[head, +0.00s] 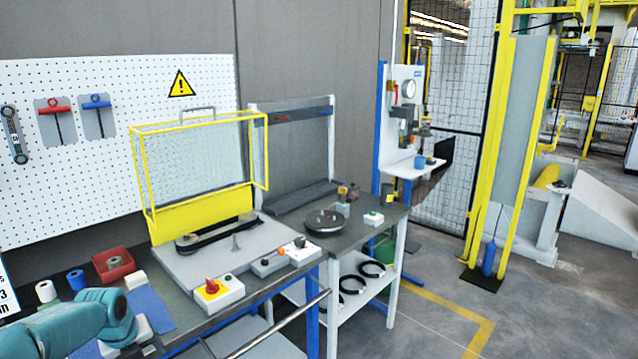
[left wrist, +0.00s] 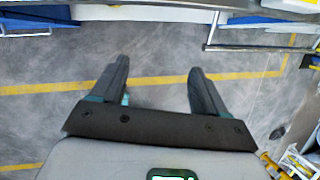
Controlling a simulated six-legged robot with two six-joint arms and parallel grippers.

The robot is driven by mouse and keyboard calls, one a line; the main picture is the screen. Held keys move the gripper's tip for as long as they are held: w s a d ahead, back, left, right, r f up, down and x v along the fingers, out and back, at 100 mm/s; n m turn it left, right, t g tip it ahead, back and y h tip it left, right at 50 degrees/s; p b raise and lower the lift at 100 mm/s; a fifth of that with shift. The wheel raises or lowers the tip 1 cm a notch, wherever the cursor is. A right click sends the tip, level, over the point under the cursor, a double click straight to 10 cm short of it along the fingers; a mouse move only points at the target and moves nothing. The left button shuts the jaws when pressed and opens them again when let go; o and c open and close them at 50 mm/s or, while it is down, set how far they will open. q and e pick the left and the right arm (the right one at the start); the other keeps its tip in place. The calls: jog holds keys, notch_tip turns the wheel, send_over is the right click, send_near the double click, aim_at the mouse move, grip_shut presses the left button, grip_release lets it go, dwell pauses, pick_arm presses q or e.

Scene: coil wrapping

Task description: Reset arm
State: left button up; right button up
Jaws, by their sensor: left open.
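My left gripper (left wrist: 155,84) shows in the left wrist view with its two dark fingers spread apart. It is open and empty, above bare grey floor. In the head view a teal link of my left arm comes in at the lower left, in front of the workbench; its fingers cannot be seen there. My right gripper is in neither view. The coil wrapping machine (head: 190,262) stands on the bench with its yellow-framed guard (head: 200,125) above it.
A control box with a red knob (head: 212,292) sits at the bench front. A red bin (head: 113,265), a white roll (head: 46,291) and a blue roll (head: 76,280) stand near my arm. A black disc (head: 325,221) lies on the right table. Floor at right (head: 400,335) is clear.

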pick_arm(q)
jog(key=s+d+f+n+g+h, duration=0.15)
jog(key=s+d+f+n, duration=0.25)
jog(key=d+f+n, duration=0.45)
jog(key=s+d+f+n+h, duration=0.2)
jog(key=s+d+f+n, duration=0.25)
jog(key=d+f, duration=0.6)
jog(key=s+d+f+n+g, duration=0.1)
jog(key=s+d+f+n, duration=0.2)
jog(key=s+d+n, duration=0.3)
jog(key=s+d+f+n+g+h, duration=0.1)
jog(key=s+d+f+n, duration=0.1)
jog(key=s+d+n, duration=0.4)
jog(key=s+n, duration=0.4)
jog(key=s, duration=0.4)
jog(key=shift+d+f+n, duration=0.25)
jog(key=shift+f+n, duration=0.05)
jog(key=shift+f, duration=0.1)
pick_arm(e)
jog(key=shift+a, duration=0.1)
pick_arm(q)
jog(key=shift+h, duration=0.25)
jog(key=c, duration=0.6)
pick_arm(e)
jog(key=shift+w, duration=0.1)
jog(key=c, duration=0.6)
pick_arm(q)
jog(key=shift+s+a, duration=0.15)
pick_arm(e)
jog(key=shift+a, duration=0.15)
